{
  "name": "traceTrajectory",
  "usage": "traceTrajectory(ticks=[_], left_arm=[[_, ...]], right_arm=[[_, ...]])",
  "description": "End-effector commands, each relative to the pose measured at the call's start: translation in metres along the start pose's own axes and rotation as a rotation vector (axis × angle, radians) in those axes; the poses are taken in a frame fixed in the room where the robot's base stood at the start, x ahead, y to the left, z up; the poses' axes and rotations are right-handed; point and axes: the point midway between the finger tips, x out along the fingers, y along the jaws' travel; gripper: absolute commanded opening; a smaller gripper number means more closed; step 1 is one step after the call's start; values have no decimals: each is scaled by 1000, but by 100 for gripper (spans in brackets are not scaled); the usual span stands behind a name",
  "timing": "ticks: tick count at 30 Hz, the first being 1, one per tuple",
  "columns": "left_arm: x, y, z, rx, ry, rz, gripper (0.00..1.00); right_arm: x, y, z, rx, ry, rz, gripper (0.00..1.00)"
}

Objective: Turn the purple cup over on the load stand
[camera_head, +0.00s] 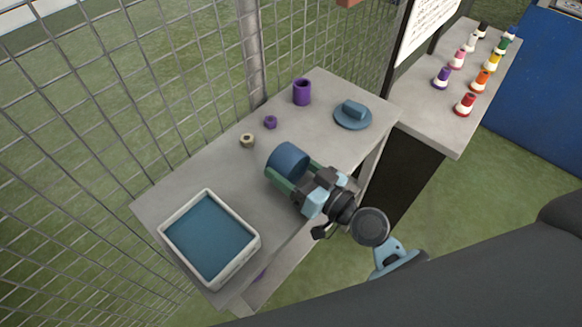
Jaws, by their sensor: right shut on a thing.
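The purple cup (302,93) stands on the grey bench top (215,172) near its far end, with a darker round top facing up. My right gripper (298,174) has green fingers and is shut on a dark blue cylinder (287,158) over the front part of the bench. I cannot tell whether the cylinder touches the bench. The gripper is apart from the purple cup, which is farther back. No part is clearly labelled as the load stand. My left gripper is not in view.
A blue disc with a block on it (352,116) lies right of the cup. A purple nut (270,122) and a beige nut (247,140) lie left. A white-rimmed blue tray (165,236) is at front left. Wire fence (150,90) lines the back; several coloured bottles stand at right.

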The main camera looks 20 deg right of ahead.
Motion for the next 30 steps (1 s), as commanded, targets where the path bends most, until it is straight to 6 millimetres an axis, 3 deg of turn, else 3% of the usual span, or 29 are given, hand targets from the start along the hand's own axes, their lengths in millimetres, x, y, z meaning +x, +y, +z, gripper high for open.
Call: traceTrajectory(ticks=[1, 18, 19, 21, 24, 30], left_arm=[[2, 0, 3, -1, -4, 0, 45], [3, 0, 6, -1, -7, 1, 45], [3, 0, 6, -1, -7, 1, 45], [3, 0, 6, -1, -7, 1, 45], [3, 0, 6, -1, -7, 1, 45], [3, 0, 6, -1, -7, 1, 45]], right_arm=[[-4, 2, 22, 30, -40, 4, 45], [-4, 2, 25, 31, -40, 2, 45], [-4, 2, 25, 31, -40, 2, 75], [-4, 2, 25, 31, -40, 2, 84], [-4, 2, 25, 31, -40, 2, 97], [-4, 2, 25, 31, -40, 1, 97]])
